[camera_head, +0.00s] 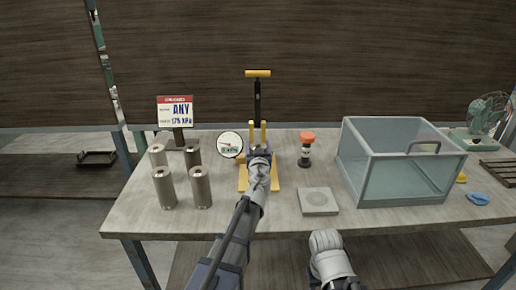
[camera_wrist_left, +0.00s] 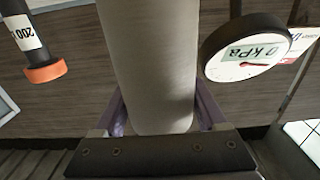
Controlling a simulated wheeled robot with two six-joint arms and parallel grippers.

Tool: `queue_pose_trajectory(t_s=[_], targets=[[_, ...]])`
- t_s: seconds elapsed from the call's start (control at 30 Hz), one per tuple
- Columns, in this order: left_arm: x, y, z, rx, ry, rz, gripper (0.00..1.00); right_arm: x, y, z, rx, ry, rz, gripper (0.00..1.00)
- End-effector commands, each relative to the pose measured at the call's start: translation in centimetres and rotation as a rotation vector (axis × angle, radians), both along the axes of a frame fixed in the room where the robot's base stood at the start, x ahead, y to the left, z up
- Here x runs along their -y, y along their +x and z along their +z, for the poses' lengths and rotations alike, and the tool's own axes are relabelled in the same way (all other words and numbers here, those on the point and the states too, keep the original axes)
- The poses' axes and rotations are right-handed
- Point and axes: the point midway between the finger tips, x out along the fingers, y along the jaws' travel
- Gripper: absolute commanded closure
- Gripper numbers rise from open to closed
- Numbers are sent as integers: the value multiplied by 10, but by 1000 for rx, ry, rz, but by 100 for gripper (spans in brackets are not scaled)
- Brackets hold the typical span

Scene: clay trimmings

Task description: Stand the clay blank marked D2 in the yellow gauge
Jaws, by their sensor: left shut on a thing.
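My left gripper (camera_head: 260,153) is at the yellow gauge (camera_head: 274,177), in front of its black upright and below its yellow T-handle. In the left wrist view my left gripper (camera_wrist_left: 157,125) is shut on a pale grey clay cylinder (camera_wrist_left: 150,60), its purple fingers on either side. No mark shows on the part of the cylinder that I see, so I cannot read D2. In the head view my gripper hides this cylinder, and I cannot tell if it touches the gauge. The round dial (camera_head: 230,145) shows beside the gauge and also in the left wrist view (camera_wrist_left: 245,48).
Several grey cylinders (camera_head: 200,187) stand on the table's left, by a sign (camera_head: 175,111) reading ANY and 175 kPa. An orange-capped black bottle (camera_head: 306,150), a square grey plate (camera_head: 317,201), a clear bin (camera_head: 400,165) and a blue lump (camera_head: 477,198) are to the right.

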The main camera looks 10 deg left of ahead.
Motion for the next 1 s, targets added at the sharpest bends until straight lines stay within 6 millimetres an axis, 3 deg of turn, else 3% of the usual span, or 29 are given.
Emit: queue_pose_trajectory(t_s=[0.1,0.13,0.33,0.77,1.0], targets=[[0,0,-4,0,1,0,100,0,0,-4,0,0,0,50],[0,0,-4,0,0,0,25,0,0,-4,0,0,0,50],[0,0,-3,0,0,0,3,0,0,-3,0,0,0,50],[0,-2,1,0,0,0,0,0,0,1,0,0,0,50],[9,-34,0,0,0,-1,0,0,0,0,0,0,0,50]])
